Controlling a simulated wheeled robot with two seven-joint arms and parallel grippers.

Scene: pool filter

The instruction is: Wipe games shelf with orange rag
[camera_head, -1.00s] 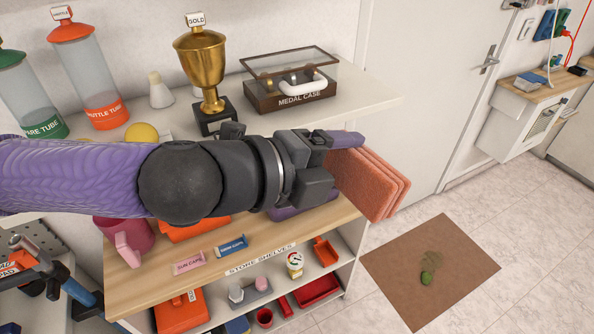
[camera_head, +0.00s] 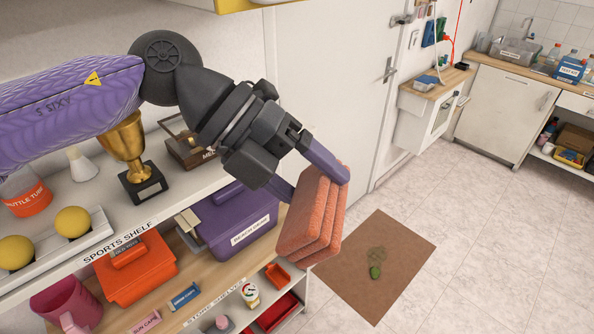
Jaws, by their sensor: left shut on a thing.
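My left gripper (camera_head: 316,172) is shut on a folded, orange rag (camera_head: 310,220), which hangs in several layers from its fingers. The rag is in the air, right of the shelving and apart from it. No label reading games shelf shows. One shelf edge is labelled "SPORTS SHELF" (camera_head: 118,242); a lower edge reads "STORE SHELVES" (camera_head: 215,298). My right gripper is not in view.
The sports shelf holds a gold trophy (camera_head: 125,150), a medal case (camera_head: 190,150) and yellow balls (camera_head: 72,222). Below are a purple box (camera_head: 240,222) and an orange box (camera_head: 135,268). A yellow-edged piece (camera_head: 232,6) overhangs at the top. A brown mat (camera_head: 375,268) lies on open floor.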

